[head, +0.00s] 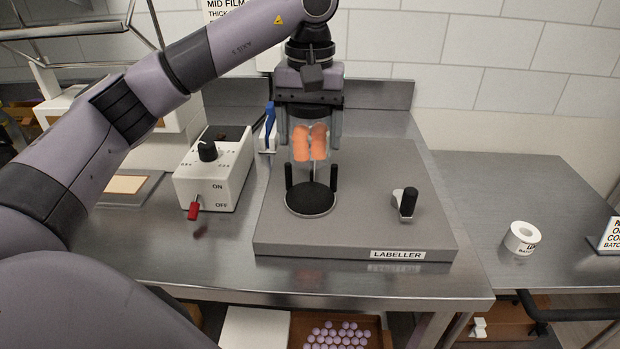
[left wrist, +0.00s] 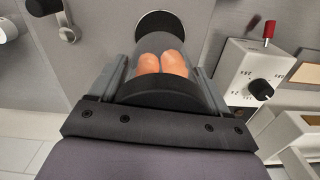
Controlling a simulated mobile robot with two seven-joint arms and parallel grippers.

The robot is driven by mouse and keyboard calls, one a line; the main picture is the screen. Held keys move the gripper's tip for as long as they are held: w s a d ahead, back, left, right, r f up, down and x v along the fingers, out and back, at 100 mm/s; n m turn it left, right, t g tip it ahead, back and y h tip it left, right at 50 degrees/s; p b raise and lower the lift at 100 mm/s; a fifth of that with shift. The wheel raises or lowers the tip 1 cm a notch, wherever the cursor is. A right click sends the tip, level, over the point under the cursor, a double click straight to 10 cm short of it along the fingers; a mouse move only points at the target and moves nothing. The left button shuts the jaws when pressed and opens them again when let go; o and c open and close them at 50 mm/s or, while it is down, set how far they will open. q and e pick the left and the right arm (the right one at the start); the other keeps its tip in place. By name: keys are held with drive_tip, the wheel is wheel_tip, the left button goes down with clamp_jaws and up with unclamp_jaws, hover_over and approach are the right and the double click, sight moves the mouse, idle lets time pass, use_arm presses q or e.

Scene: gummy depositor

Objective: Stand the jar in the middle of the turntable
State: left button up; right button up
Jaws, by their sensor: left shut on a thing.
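The jar (head: 310,142) is clear with orange pieces inside. My left gripper (head: 309,118) is shut on it and holds it upright. In the head view the jar shows just above and behind the black round turntable (head: 311,198), which has two black posts at its edge. The left wrist view shows the jar (left wrist: 160,68) between the fingers, with a dark lid end toward the camera. There the turntable (left wrist: 161,22) is partly hidden behind the jar. A gap between jar and turntable seems to show, but its height is hard to tell. My right gripper is not in view.
The turntable is on the grey labeller base (head: 370,225), with a black-knobbed lever (head: 407,203) at right. A white control box (head: 214,170) with a red switch stands at left. A blue-handled tool (head: 269,128) is behind it.

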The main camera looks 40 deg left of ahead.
sight(310, 106)
use_arm(q)
drive_tip(key=shift+f, duration=3.95)
drive_tip(key=shift+f, duration=0.1)
drive_tip(key=o, duration=1.5)
drive_tip(key=shift+c, duration=0.2)
drive_tip(key=shift+r, duration=0.25)
wheel_tip(310, 106, up, 12)
drive_tip(key=shift+f+p, duration=0.15)
drive_tip(key=shift+p, duration=0.25)
